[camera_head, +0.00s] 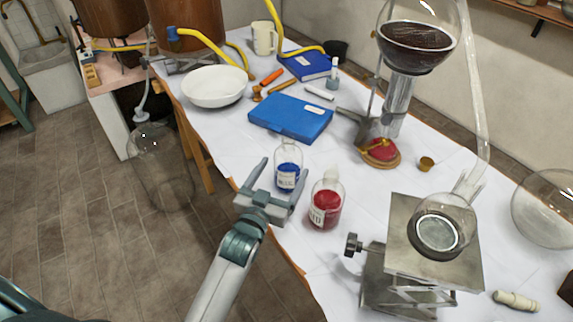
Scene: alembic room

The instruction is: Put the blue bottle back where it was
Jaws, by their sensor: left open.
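The blue bottle (287,168), a clear bottle with blue contents and a white label, stands upright on the white-covered table near its front edge. My left gripper (276,179) comes in from the lower left, with its two fingers apart on either side of the bottle. I cannot tell whether the fingers touch the glass. A similar bottle with red contents (326,203) stands just right of the gripper. My right gripper is not in view.
A blue case (290,117) lies behind the bottles, with a white bowl (214,87) to its left. A metal lab jack (433,240) bearing a round flask (442,222) stands at right. A large retort of dark liquid (417,45) stands behind. White table surface shows between these things.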

